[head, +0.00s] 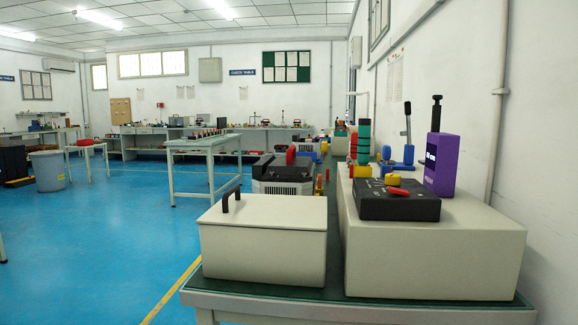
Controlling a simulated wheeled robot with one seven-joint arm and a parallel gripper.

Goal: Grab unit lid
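A cream box-shaped unit (261,252) stands on the near left part of the green-topped table. Its flat top, which looks like the lid (275,212), carries a black arched handle (231,200) near its left edge. My gripper is not in view.
A larger cream block (435,255) stands close to the right, bearing a black control box (398,203), a purple device (441,165) and a green-and-black stack (364,142). A grey machine (290,176) stands behind the unit. Blue floor (110,240) lies open to the left.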

